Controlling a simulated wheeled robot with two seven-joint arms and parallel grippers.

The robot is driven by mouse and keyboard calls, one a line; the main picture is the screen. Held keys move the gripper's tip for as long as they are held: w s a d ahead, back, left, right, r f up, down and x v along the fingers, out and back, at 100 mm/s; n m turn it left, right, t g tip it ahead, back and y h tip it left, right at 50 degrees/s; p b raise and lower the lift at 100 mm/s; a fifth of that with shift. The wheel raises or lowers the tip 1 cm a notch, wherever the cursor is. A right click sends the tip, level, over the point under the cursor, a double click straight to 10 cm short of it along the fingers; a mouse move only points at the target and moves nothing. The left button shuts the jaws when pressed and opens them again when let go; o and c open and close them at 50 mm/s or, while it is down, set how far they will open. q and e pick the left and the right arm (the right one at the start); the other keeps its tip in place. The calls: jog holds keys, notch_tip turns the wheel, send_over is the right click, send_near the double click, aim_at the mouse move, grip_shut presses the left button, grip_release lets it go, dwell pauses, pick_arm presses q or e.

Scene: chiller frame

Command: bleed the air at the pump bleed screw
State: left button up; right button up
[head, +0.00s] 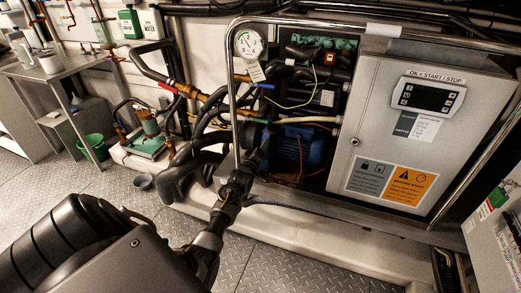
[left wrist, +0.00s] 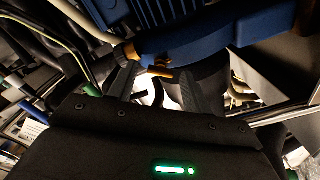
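The blue pump motor (head: 298,148) sits low in the open bay of the chiller frame; its blue body (left wrist: 185,32) fills the top of the left wrist view. A small brass fitting with a cross-piece (left wrist: 160,72), which looks like the bleed screw, shows at the lower edge of the blue body. My left gripper (head: 257,154) reaches into the bay at the motor's left end. In the left wrist view its two fingers (left wrist: 156,84) stand apart, with the brass fitting between their tips. I cannot tell whether they touch it. My right gripper is in neither view.
A metal rail (head: 236,110) runs down just beside my left gripper. Black hoses (head: 200,160) crowd its left. A pressure gauge (head: 248,43) hangs above. The grey control cabinet (head: 420,120) closes off the right. The chequered floor (head: 300,270) in front is clear.

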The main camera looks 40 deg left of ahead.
pick_arm(q)
jog(key=v, duration=1.1)
jog(key=shift+p, duration=0.3)
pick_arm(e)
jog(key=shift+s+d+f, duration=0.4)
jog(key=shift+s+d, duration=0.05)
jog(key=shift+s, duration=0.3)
pick_arm(q)
jog(key=shift+w, duration=0.1)
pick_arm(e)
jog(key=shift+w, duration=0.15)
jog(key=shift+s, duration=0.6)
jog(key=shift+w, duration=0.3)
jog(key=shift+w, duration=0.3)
